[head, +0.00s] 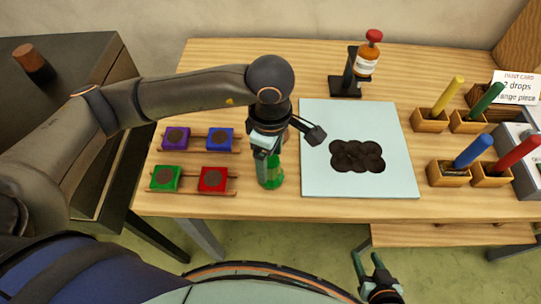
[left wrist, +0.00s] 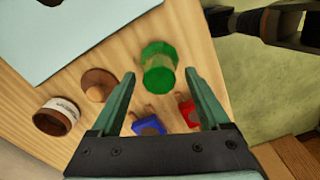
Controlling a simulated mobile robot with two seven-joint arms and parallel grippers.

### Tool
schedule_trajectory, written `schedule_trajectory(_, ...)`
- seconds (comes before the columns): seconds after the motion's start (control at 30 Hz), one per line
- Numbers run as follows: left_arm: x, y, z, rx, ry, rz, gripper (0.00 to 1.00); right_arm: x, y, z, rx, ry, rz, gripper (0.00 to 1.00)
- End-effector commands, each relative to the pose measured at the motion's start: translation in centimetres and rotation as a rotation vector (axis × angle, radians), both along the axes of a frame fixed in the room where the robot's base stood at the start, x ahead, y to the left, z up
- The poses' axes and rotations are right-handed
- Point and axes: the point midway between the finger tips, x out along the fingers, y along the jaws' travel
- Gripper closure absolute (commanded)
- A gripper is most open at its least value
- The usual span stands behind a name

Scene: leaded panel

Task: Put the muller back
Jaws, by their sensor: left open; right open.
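A green, see-through cylinder (head: 271,176), which looks like the muller, stands on the wooden table left of the pale slab (head: 315,180). In the left wrist view the green cylinder (left wrist: 158,68) shows between and just beyond my left fingertips. My left gripper (head: 265,152) is open and points down above it, hiding part of its top in the head view. Whether the fingers touch it I cannot tell. A dark, lumpy patch (head: 357,156) lies on the slab. My right gripper (head: 378,278) is open and empty, in front of the table's front edge.
Purple (head: 175,138), blue (head: 219,139), green (head: 166,179) and red (head: 212,179) blocks sit on wooden rails at left. A bottle on a stand (head: 367,60) is at the back. Coloured sticks in wooden holders (head: 430,122) and a paint card (head: 516,87) are at right.

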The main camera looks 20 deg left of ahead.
Motion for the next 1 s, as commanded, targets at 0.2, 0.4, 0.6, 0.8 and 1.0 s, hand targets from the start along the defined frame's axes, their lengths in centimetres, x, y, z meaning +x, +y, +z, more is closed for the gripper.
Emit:
schedule_trajectory(0.2, 0.2, -0.1, 4.5, -0.003, -0.011, -0.002, 0.20, 0.0, 0.0, -0.7, 0.000, -0.001, 0.000, 0.50)
schedule_trajectory(0.4, 0.2, -0.1, 8.7, -0.004, -0.009, -0.001, 0.20, 0.0, 0.0, -1.1, 0.000, 0.000, 0.000, 0.50)
schedule_trajectory(0.6, 0.1, 0.0, 11.2, -0.002, -0.005, 0.000, 0.20, 0.0, 0.0, -1.3, -0.001, 0.001, 0.001, 0.50)
schedule_trajectory(0.8, 0.0, 0.0, 11.9, -0.001, -0.003, 0.000, 0.20, 0.0, 0.0, -1.3, -0.001, 0.001, 0.001, 0.50)
schedule_trajectory(1.0, 0.1, 0.0, 11.8, -0.001, -0.003, 0.000, 0.20, 0.0, 0.0, -1.3, -0.001, 0.001, 0.001, 0.50)
